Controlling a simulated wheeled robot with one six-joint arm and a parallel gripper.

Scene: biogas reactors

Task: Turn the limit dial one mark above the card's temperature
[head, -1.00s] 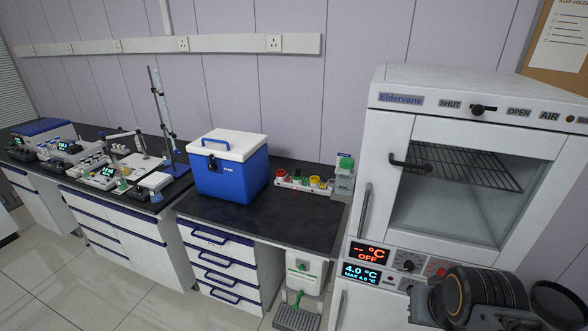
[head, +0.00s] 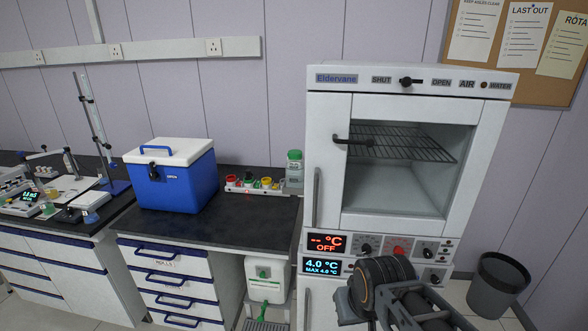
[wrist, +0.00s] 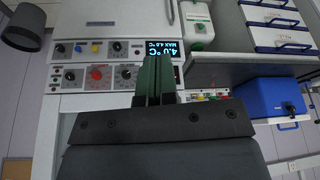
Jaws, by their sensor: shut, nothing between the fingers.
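The white oven cabinet (head: 330,150) stands right of centre in the head view. Its red display (head: 326,243) reads "-- °C OFF", and the blue one (head: 322,266) reads "4.0 °C, MAX 4.0 °C". An upper-row dial (head: 365,248) sits left of a red knob (head: 400,251). The wrist view, upside down, shows the dials in two rows, one of them (wrist: 127,73) near the fingers. I cannot read their labels or tell which is the limit dial. No temperature card is legible. My gripper (wrist: 156,60) is shut and empty, overlapping the panel in view; contact is not visible.
My dark arm covers part of the lower panel in the head view. A blue cool box (head: 172,178) and coloured-capped containers (head: 250,184) stand on the black bench (head: 220,218). A black bin (head: 498,282) is at right. Notices (head: 528,35) hang on the corkboard.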

